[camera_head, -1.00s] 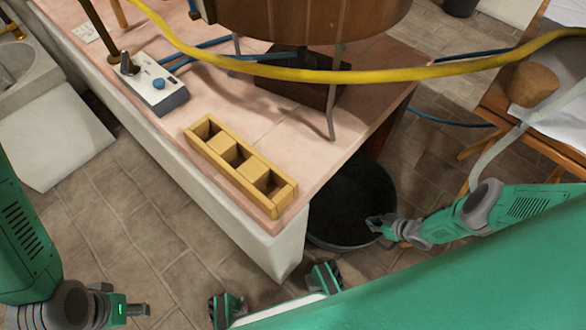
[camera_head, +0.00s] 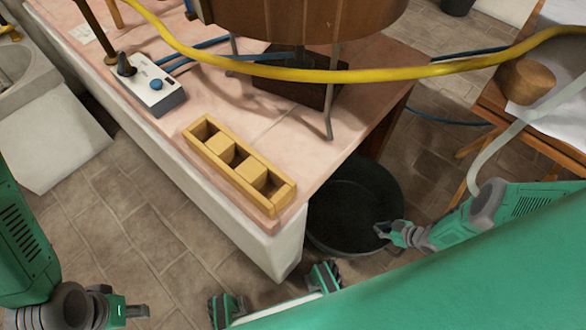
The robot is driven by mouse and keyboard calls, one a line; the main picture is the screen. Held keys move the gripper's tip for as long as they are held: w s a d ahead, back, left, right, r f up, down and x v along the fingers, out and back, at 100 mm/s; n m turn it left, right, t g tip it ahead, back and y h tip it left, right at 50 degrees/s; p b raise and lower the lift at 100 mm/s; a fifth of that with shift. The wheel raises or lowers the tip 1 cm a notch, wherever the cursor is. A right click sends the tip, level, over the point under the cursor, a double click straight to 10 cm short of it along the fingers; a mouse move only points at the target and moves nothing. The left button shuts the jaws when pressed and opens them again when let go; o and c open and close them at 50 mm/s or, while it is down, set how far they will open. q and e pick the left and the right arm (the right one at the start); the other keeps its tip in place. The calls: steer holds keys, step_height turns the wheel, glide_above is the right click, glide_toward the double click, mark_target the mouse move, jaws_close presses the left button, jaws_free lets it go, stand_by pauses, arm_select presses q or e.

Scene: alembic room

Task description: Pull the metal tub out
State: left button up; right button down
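The metal tub (camera_head: 350,222) is a dark, round, open vessel on the floor. It stands partly under the right end of the tiled bench, whose corner hides its left and far sides. My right gripper (camera_head: 383,230) is at the tub's near right rim, with its fingertips reaching over the edge into the tub. It appears shut on the rim, though the fingers are small and partly hidden. My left gripper (camera_head: 136,311) is at the lower left over bare floor, far from the tub and empty. Its finger opening is hard to make out.
The tiled bench (camera_head: 310,130) carries a yellow wooden box (camera_head: 237,165), a switch box (camera_head: 155,88) and a wooden barrel on a stand. A yellow hose (camera_head: 400,73) crosses above. A wooden table (camera_head: 495,105) stands at right. Floor between tub and table is clear.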

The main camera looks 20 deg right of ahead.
steer(key=shift+s+d, duration=0.45)
steer(key=shift+s, duration=0.3)
steer(key=shift+s+d, duration=0.4)
steer(key=shift+s, duration=0.3)
steer(key=shift+w, duration=0.1)
steer(key=w+a, duration=0.1)
steer(key=w+a+b, duration=0.1)
steer(key=w, duration=0.1)
